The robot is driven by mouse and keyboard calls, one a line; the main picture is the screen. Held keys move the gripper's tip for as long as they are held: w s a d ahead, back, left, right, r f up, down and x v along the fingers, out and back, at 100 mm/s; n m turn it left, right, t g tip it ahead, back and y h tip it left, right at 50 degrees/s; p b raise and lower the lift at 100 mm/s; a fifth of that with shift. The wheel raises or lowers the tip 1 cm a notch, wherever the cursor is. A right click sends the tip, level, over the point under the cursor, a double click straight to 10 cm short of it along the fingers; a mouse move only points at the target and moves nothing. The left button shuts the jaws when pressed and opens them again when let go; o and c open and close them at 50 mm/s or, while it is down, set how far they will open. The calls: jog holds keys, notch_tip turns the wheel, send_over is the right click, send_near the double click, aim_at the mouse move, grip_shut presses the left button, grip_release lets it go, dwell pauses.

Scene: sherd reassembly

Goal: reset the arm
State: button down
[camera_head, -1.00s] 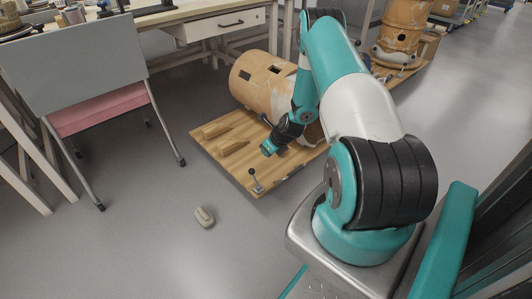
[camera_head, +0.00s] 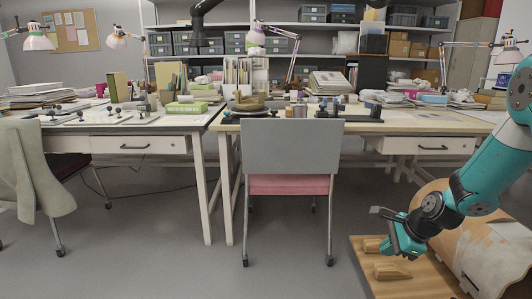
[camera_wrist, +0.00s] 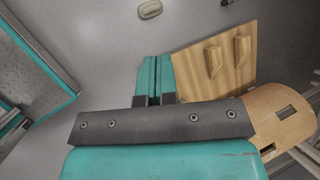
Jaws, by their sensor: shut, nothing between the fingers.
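My gripper (camera_head: 400,245) is at the lower right of the head view, on the teal arm reaching in from the right edge.
A grey chair (camera_head: 290,148) with a pink seat stands before the cluttered workbench (camera_head: 290,126). Another desk (camera_head: 140,130) is at left. A small pale object (camera_wrist: 150,9) lies on the floor in the wrist view.

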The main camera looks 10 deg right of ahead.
jog(key=s+a+r+n+g+y, duration=0.1)
jog(key=s+a+r+n, duration=0.4)
jog(key=a+r+n, duration=0.5)
jog(key=s+a+r+n+g, duration=0.1)
jog(key=s+a+r+n, duration=0.25)
jog(key=s+n, duration=0.35)
jog(key=s+a+r+n+g, duration=0.1)
jog(key=s+a+r+n, duration=0.3)
jog(key=s, duration=0.5)
jog(key=s+a+r+n+g, duration=0.25)
jog(key=s+a+n, duration=0.25)
jog(key=s+n, duration=0.25)
notch_tip(320, 180, up, 32)
jog(key=p, duration=3.1)
jog(key=shift+w+f+m+t+p, duration=0.15)
jog(key=shift+w+m+t+p, duration=0.1)
jog(key=shift+m+t+p, duration=0.15)
